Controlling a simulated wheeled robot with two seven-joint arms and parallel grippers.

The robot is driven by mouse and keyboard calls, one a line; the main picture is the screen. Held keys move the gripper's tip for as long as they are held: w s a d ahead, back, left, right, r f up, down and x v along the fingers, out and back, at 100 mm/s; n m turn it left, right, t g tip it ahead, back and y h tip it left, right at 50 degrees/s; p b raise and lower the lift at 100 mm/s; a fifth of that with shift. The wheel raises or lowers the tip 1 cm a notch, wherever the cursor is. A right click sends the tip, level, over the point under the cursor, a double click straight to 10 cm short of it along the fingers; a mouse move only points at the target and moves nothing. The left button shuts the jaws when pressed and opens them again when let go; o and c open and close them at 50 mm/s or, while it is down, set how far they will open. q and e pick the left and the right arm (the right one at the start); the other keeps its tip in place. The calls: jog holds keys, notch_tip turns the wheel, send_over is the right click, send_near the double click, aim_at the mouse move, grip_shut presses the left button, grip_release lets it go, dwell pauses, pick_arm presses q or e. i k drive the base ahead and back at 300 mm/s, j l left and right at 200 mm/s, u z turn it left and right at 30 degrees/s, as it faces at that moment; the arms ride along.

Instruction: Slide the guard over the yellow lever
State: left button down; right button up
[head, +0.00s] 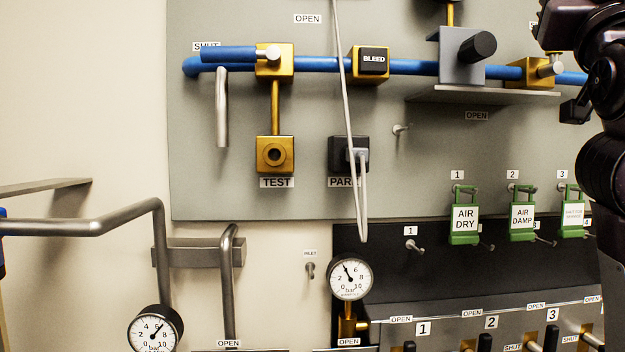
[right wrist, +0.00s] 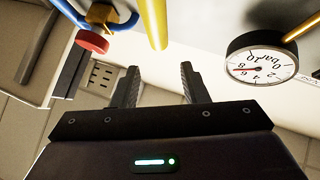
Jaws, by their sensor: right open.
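In the right wrist view my right gripper (right wrist: 160,86) is open, with nothing between its fingers. A yellow bar (right wrist: 154,22) comes in from the top edge beyond the fingertips, apart from them; I cannot tell if it is the yellow lever or a pipe. In the head view no yellow lever can be made out. A grey block with a black knob (head: 463,58) sits around the blue pipe above a ledge; I cannot tell if it is the guard. My right arm fills the right edge of the head view, its fingers not discernible there. My left gripper is not in view.
A blue pipe (head: 420,67) with brass valves crosses the grey panel. A looped cable (head: 347,90) hangs before the parking block. Green tags (head: 465,218) hang at right. Gauges (head: 349,276) and bent grey pipes (head: 90,227) stand below. A gauge (right wrist: 261,66) is right of my fingers.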

aim_at(463, 52)
jog(key=k, duration=1.5)
